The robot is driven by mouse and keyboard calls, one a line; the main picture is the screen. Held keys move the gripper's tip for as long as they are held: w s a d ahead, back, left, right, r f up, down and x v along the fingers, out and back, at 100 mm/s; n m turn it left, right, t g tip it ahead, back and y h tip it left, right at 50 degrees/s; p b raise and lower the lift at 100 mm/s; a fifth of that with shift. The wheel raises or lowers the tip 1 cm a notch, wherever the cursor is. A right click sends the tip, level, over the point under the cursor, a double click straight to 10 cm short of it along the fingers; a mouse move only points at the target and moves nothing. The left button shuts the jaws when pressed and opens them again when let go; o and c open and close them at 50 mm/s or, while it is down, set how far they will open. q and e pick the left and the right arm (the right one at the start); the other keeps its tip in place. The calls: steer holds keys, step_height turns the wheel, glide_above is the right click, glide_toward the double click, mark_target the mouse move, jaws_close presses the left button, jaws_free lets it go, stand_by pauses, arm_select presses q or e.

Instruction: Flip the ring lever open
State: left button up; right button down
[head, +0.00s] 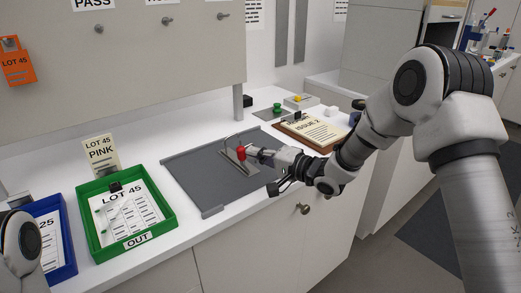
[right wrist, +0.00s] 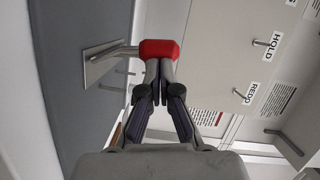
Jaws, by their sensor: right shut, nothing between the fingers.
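The ring lever has a red knob (head: 241,153) on a metal arm, mounted on a metal plate on a dark grey board (head: 190,178) on the counter. A thin curved wire rises beside it. My right gripper (head: 251,152) is shut and empty, reaching in from the right with its fingertips at the knob. In the right wrist view the red knob (right wrist: 159,49) sits directly beyond the closed fingertips (right wrist: 159,66). They look touching or nearly so. The lever arm runs left from the knob to the plate (right wrist: 100,62). My left gripper is out of view.
A green OUT tray (head: 170,217) with a LOT 45 sheet and a blue tray (head: 68,270) stand left. A clipboard (head: 318,132) lies right of the board. A post (head: 239,103) and hook panel (head: 130,60) rise behind.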

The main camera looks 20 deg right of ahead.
steer(key=shift+s+a+r+n+p, duration=0.2)
steer(key=shift+a+n+p, duration=0.3)
steer(key=shift+n, duration=0.2)
steer(key=shift+s+a+f+n+h, duration=0.15)
steer(key=shift+a+n+h, duration=0.1)
steer(key=shift+a+n, duration=0.15)
steer(key=shift+s+a+f+n+h, duration=0.1)
steer(key=shift+a+n+h, duration=0.15)
steer(key=shift+n, duration=0.15)
steer(key=a+n+h, duration=0.1)
steer(key=s+a+f+n, duration=0.1)
steer(key=n, duration=0.1)
steer(key=shift+a+f+n+g+h+p, duration=0.25)
steer(key=shift+f+n+g+h+p, duration=0.05)
steer(key=shift+h+p, duration=0.1)
steer(key=shift+a+f, duration=0.2)
steer(key=shift+f, duration=0.05)
steer(key=shift+a, duration=0.1)
